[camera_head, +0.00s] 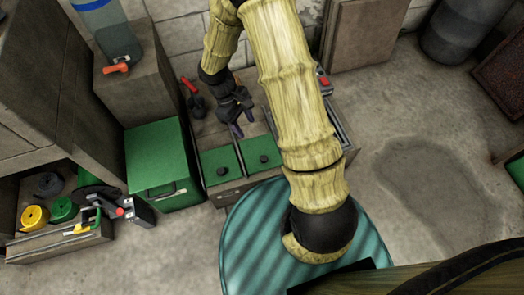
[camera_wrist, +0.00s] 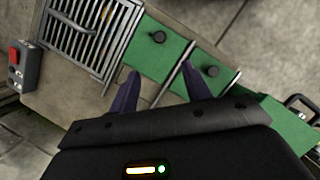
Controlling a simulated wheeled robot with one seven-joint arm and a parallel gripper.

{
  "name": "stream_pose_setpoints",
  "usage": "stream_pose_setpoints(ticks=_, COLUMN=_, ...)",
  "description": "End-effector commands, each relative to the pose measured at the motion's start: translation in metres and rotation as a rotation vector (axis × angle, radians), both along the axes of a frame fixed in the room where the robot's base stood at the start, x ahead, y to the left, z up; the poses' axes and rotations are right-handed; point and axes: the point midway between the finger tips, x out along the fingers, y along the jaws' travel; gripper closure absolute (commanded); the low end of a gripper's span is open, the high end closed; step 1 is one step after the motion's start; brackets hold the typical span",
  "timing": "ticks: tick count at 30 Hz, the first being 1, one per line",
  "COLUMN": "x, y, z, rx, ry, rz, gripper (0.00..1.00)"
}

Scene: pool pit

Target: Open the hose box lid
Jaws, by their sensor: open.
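A green box (camera_head: 165,165) with a flat closed top and a dark handle on its front stands left of centre in the head view. Its green top (camera_wrist: 280,125) and handle also show at the right edge of the wrist view. I cannot tell for sure that it is the hose box. Beside it, two flat green panels (camera_head: 222,165) with black knobs are set in a low grey unit; both lie closed. My gripper (camera_head: 241,126) is open and empty above these panels. In the wrist view its purple fingertips (camera_wrist: 160,72) point toward the panels, apart from the knobs.
A metal grate (camera_wrist: 85,28) and a grey switch box (camera_wrist: 20,72) with a red button lie left in the wrist view. A striped teal round surface (camera_head: 260,255) is in front.

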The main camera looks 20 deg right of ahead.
Motion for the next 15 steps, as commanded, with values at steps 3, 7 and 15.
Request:
stream_pose_setpoints(ticks=3, x=0.0027, y=0.0028, z=-0.0057, rx=-0.007, ry=0.022, rz=0.031, gripper=0.52)
stream_pose_setpoints(ticks=7, x=0.0029, y=0.0027, z=-0.0072, rx=-0.01, ry=0.024, rz=0.036, gripper=0.52)
stream_pose_setpoints(ticks=15, x=0.0019, y=0.0017, z=-0.0105, rx=-0.009, ry=0.024, rz=0.033, gripper=0.52)
